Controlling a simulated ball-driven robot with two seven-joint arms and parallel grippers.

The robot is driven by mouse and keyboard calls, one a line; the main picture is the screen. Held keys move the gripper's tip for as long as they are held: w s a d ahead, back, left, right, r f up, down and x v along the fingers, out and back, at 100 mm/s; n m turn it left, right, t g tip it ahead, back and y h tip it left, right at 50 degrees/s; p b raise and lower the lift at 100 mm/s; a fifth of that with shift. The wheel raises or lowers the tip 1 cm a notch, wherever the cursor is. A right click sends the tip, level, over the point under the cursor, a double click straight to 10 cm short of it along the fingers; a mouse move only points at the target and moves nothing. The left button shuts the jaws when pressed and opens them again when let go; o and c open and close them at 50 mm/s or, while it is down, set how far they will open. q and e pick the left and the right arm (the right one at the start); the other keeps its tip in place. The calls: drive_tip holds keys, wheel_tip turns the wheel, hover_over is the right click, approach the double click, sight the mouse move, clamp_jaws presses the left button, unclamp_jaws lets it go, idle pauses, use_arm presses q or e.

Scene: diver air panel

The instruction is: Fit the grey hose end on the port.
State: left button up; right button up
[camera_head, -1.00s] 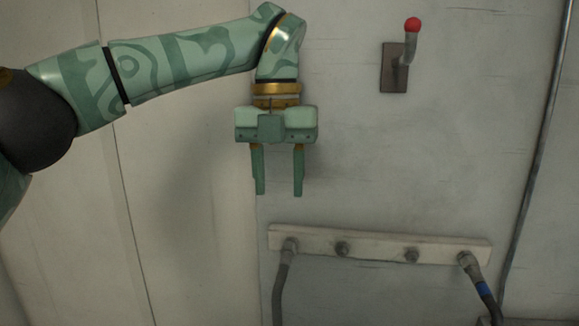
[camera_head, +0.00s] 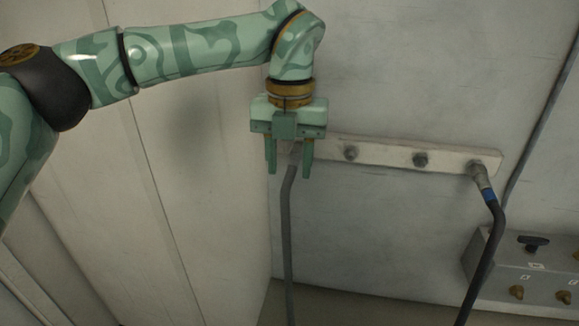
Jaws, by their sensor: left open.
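The grey hose (camera_head: 289,235) hangs down from the left end of the pale rail. Its upper end is hidden behind my left gripper. My left gripper (camera_head: 289,171) points downward and is open, with one finger on each side of the top of the hose in this view. I cannot tell whether the fingers touch it or are in front of it. Two bare fittings sit on the rail, one near the middle (camera_head: 351,153) and one further right (camera_head: 420,159). I cannot tell which port the task means. My right gripper is not in view.
The pale rail (camera_head: 385,152) is fixed on the wall. A dark hose (camera_head: 489,245) with a blue band hangs from its right end. A grey box (camera_head: 495,277) with a black handle (camera_head: 533,243) and brass knobs stands at lower right. The left wall is clear.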

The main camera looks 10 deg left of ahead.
use_arm(q)
drive_tip(key=shift+f, duration=0.7)
clamp_jaws()
drive_tip(key=shift+s, duration=0.15)
drive_tip(key=shift+s+b, duration=0.4)
drive_tip(key=shift+s, duration=0.15)
drive_tip(key=shift+s, duration=0.3)
drive_tip(key=shift+s, duration=0.3)
